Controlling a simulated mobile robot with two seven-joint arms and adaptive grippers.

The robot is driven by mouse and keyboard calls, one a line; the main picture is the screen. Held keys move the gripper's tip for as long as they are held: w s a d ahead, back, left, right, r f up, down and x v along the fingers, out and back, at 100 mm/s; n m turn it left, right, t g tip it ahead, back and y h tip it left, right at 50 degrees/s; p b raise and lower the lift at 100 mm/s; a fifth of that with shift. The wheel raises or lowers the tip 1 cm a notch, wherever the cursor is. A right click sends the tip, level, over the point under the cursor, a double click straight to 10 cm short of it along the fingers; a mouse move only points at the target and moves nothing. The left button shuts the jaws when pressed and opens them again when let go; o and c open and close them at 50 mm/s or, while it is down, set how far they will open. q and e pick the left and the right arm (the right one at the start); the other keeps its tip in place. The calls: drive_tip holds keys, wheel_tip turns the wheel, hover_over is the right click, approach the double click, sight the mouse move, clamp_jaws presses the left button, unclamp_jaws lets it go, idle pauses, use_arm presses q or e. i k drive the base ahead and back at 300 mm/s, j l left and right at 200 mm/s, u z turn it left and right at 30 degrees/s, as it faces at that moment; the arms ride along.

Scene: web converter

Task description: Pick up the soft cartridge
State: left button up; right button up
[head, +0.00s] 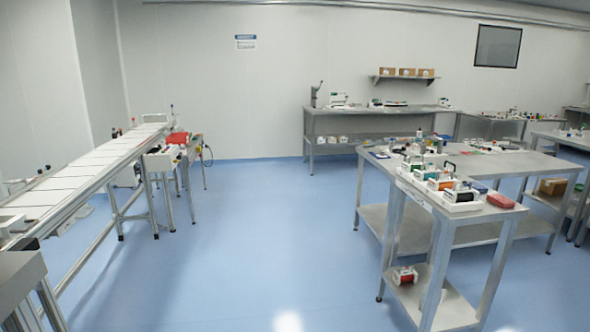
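I cannot tell which object is the soft cartridge at this distance. Small coloured items stand in white holders (461,207) on the near steel table (482,215) at the right. A red item (501,201) lies near that table's right end. A red and white item (405,276) sits on its lower shelf. Another red item (178,138) lies on a small stand beside the conveyor at the left. Neither of my grippers shows in the head view.
A long conveyor (65,186) runs along the left. A steel bench (380,112) stands against the back wall, below a shelf (403,77) with cardboard boxes. More tables fill the right side. The blue floor (265,225) in the middle is clear.

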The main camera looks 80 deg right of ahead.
sight(436, 184)
drive_tip(key=i+l+z, duration=0.1)
drive_tip(key=z, duration=3.75)
drive_tip(key=i+j, duration=0.2)
drive_tip(key=j, duration=0.15)
drive_tip(key=i+j+z, duration=0.1)
drive_tip(key=j, duration=0.25)
drive_tip(key=i+j, duration=0.2)
drive_tip(key=j, duration=0.2)
drive_tip(key=i+j+z, duration=0.1)
drive_tip(key=j, duration=0.25)
drive_tip(key=i, duration=0.1)
